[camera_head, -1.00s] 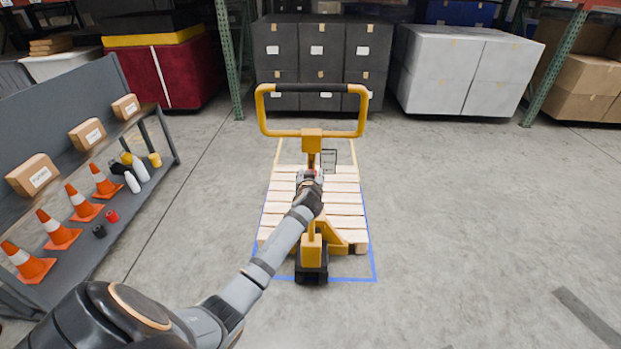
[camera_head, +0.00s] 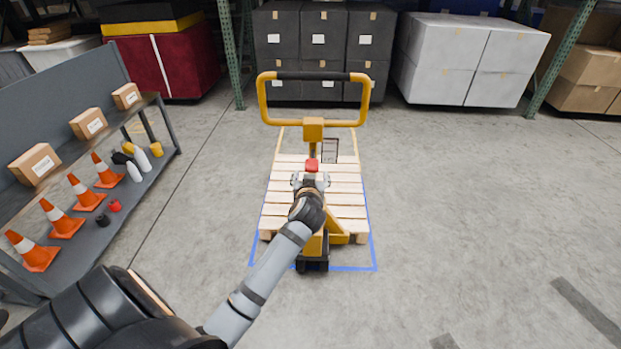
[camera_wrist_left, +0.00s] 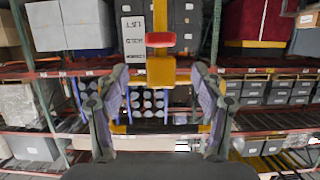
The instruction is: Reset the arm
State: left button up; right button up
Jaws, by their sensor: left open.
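My left arm comes in from the lower left in the head view. Its gripper (camera_head: 311,181) is in front of the mast of a yellow pallet jack (camera_head: 314,130), just below a small red part (camera_head: 312,165) on it. The pallet jack stands at a wooden pallet (camera_head: 345,197) inside a blue floor outline. My right gripper is in neither view.
A grey shelf (camera_head: 60,225) with cones, bottles and small boxes stands at the left. The floor (camera_head: 470,200) at the right is open.

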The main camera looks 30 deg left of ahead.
pick_arm(q)
jog(key=shift+s+d+r, duration=0.2)
jog(key=shift+s+d, duration=0.1)
jog(key=shift+s, duration=0.25)
notch_tip(320, 180, down, 20)
jog(key=s+d+m+g+h, duration=0.2)
jog(key=m+g, duration=0.1)
jog(key=s+d+f+m+g+h, duration=0.1)
jog(key=s+f+g, duration=0.1)
jog(key=s+f, duration=0.6)
jog(key=s+d+f+m+g+h, duration=0.15)
jog(key=s+f, duration=0.25)
jog(key=f, duration=0.7)
jog(key=s+d+f+g, duration=0.1)
jog(key=s+f, duration=0.4)
jog(key=s, duration=0.6)
jog(key=s+d+f+g+h, duration=0.1)
jog(key=s+f+g, duration=0.1)
jog(key=s+f, duration=0.4)
jog(key=s+d+f+m+g+h, duration=0.1)
jog(key=s+f, duration=0.5)
jog(key=s, duration=0.9)
jog(key=shift+s+f+g, duration=0.25)
jog(key=shift+s+g, duration=0.1)
jog(key=shift+s, duration=0.05)
jog(key=shift+a, duration=0.1)
jog(key=shift+c, duration=0.3)
